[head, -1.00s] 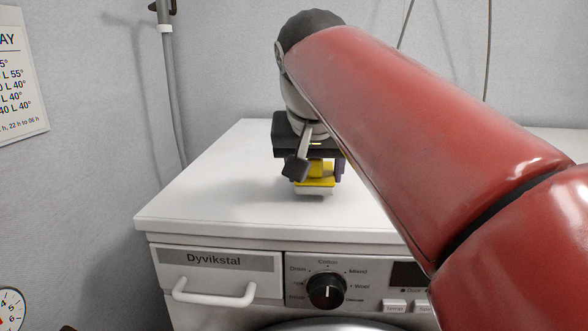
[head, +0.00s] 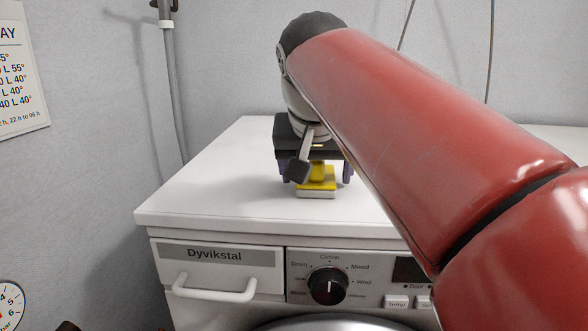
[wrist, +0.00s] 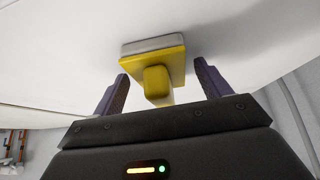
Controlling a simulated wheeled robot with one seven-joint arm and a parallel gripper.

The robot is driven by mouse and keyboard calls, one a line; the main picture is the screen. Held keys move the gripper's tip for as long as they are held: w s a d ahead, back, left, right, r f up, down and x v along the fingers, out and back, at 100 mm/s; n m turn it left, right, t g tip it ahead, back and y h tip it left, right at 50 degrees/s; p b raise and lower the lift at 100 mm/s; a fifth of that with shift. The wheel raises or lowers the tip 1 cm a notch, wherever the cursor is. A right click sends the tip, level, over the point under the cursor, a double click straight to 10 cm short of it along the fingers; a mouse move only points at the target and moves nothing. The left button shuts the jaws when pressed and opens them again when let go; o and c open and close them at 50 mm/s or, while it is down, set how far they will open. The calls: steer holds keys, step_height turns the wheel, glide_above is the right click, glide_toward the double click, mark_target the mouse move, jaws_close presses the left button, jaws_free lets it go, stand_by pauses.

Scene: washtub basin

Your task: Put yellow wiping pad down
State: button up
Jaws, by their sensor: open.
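The yellow wiping pad (head: 316,187) has a yellow block handle and plate over a pale pad. It rests on the white top (head: 225,190) of the washing machine, pale side down, near the front edge. It also shows in the wrist view (wrist: 153,65), between and just beyond the fingers. My gripper (head: 316,178) is open around the handle, with a visible gap on each side in the wrist view (wrist: 160,85). Part of the pad's handle is hidden behind my gripper in the head view.
The washing machine's front has a drawer with a white handle (head: 214,289) and a black dial (head: 328,287). A grey pipe (head: 173,95) runs down the wall at the back left. The machine top left of the pad is clear.

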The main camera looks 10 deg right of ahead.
steer(key=shift+r+p, duration=0.3)
steer(key=shift+r, duration=0.15)
steer(key=p+v, duration=0.2)
steer(key=v, duration=1)
steer(key=shift+p, duration=0.3)
steer(key=shift+s+r, duration=0.1)
